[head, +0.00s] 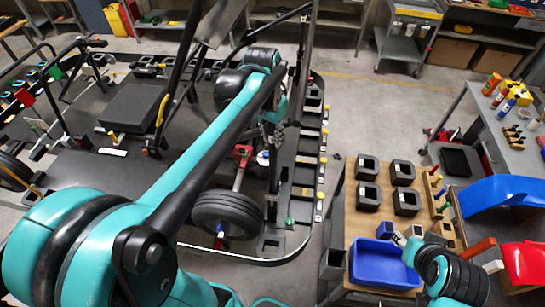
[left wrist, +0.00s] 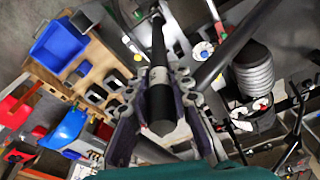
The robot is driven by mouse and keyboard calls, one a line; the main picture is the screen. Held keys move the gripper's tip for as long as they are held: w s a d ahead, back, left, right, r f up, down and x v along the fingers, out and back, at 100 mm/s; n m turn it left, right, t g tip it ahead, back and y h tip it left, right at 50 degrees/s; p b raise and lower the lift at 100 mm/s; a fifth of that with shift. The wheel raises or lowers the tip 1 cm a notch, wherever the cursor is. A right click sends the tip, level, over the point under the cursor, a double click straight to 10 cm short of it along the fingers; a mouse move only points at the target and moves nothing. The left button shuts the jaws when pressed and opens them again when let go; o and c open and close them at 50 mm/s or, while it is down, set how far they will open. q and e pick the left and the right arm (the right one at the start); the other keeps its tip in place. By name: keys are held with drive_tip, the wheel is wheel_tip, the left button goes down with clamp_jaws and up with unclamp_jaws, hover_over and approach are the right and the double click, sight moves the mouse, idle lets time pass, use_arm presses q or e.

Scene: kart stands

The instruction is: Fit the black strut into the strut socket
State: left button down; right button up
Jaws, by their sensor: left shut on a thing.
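My left gripper (head: 277,130) is over the right side of the kart frame, partly hidden by my own arm in the head view. In the left wrist view its two fingers (left wrist: 160,88) are closed around the black strut (left wrist: 157,45), a dark round bar with a pale band at the grip. The strut's blunt end shows between the fingers, and its other end points away at the top. I cannot tell for sure which opening on the kart is the strut socket. My right gripper (head: 402,239) is beside the blue bin, small and partly hidden by its wrist.
A black kart wheel (head: 227,214) lies below my left arm. Black bars of the kart stand close around the left gripper. A wooden-topped bench at right holds several black square blocks (head: 367,167) and the blue bin (head: 382,266). Grey floor (head: 350,100) is clear behind.

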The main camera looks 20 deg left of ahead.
sight(273, 154)
use_arm(q)
wheel_tip(273, 154, down, 7)
drive_tip(key=shift+f, duration=0.1)
drive_tip(key=shift+w+f, duration=0.1)
drive_tip(key=shift+f, duration=0.3)
drive_tip(key=c, duration=1.4)
unclamp_jaws()
drive_tip(key=shift+o, duration=0.2)
